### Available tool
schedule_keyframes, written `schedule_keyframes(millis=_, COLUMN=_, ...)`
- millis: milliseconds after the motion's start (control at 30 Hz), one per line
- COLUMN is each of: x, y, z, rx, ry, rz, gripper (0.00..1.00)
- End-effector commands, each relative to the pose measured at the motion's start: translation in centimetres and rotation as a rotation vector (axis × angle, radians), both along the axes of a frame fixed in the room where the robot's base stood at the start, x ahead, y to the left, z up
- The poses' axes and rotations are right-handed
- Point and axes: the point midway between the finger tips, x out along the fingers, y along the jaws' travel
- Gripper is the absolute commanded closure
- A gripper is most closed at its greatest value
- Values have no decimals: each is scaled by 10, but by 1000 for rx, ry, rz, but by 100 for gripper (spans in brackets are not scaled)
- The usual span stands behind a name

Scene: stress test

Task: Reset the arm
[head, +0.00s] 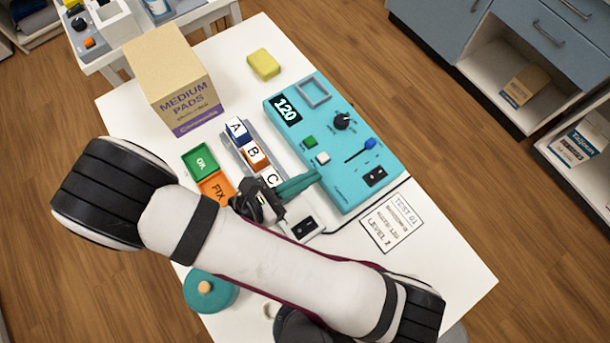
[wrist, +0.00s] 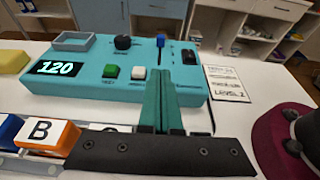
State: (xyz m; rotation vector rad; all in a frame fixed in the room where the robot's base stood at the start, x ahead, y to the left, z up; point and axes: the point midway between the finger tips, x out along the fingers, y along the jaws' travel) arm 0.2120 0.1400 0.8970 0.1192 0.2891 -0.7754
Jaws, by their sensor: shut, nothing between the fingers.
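My gripper (head: 317,176) has green fingers and is shut and empty. In the head view its tips are at the near side of the teal test device (head: 345,185), in front of its white button; I cannot tell if they touch it. In the wrist view the shut fingers (wrist: 161,74) point at the device (wrist: 60,83), below its slider with the blue knob (wrist: 160,41). The display reads 120. Blocks A (head: 236,128), B (head: 254,153) and C (head: 271,178) sit in a grey rack left of the device. My forearm crosses the near part of the table.
A green OK tray (head: 201,160) and an orange FIX tray (head: 216,187) lie left of the rack. A cardboard box (head: 172,85), a yellow sponge (head: 263,64), a teal round container (head: 210,291) and a printed card (head: 393,222) also occupy the white table (head: 450,262).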

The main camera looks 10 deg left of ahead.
Motion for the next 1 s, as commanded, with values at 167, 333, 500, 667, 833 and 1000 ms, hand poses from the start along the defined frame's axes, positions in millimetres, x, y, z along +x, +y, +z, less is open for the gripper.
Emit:
schedule_keyframes(millis=167, x=-5, y=5, z=2, rx=0, ry=1, rz=1, gripper=100)
schedule_keyframes(millis=333, x=-5, y=5, z=2, rx=0, ry=1, rz=0, gripper=100)
schedule_keyframes(millis=500, x=-5, y=4, z=2, rx=0, ry=1, rz=0, gripper=100)
schedule_keyframes(millis=667, x=-1, y=-18, z=21, rx=108, ry=-29, rz=-194, gripper=100)
schedule_keyframes(millis=833, x=-26, y=-96, z=81, rx=534, ry=-216, rz=-1002, gripper=100)
schedule_keyframes(millis=1000, x=-74, y=-121, z=121, rx=996, ry=-531, rz=-1858, gripper=100)
